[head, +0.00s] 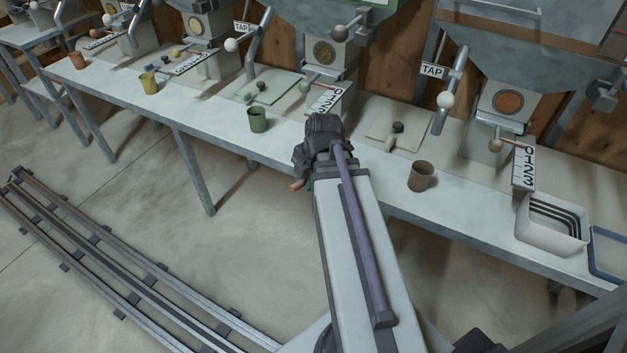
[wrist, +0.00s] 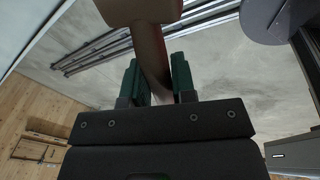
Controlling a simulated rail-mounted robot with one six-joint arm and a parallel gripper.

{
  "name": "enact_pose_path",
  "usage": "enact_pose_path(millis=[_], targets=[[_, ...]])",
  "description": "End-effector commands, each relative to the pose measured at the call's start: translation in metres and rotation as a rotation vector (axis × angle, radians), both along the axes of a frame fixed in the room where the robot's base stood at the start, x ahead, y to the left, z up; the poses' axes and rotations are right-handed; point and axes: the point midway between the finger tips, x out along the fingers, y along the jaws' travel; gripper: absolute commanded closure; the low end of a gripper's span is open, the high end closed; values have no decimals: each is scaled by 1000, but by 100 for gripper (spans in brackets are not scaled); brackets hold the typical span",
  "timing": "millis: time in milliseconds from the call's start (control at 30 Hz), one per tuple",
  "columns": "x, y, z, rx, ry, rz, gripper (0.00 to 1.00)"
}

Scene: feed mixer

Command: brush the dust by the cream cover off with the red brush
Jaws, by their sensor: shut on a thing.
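My gripper (head: 305,183) hangs at the arm's end in front of the table's front edge, mostly hidden behind my wrist in the head view. A reddish tip of the held brush (head: 295,186) pokes out beside it. In the wrist view, the green fingers (wrist: 157,85) are shut on the brush's red-brown handle (wrist: 151,55), with a wider block at the top edge. A flat cream plate with a knob, perhaps the cream cover (head: 385,122), lies on the table right of my gripper. I cannot make out any dust.
A green cup (head: 257,119) stands left of my wrist, a brown cup (head: 421,176) right of it. A white bin (head: 551,224) stands at the table's right. Feed mixers with tap levers (head: 447,98) line the back. Floor rails (head: 110,255) lie at the left.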

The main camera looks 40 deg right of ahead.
Motion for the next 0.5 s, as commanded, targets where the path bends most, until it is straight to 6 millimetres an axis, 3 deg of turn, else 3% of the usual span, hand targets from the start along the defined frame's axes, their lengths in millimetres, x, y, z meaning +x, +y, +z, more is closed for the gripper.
enact_pose_path(millis=[200, 500], targets=[[6, -12, -2, 0, 0, 0, 99], [23, -47, -6, 0, 0, -1, 99]])
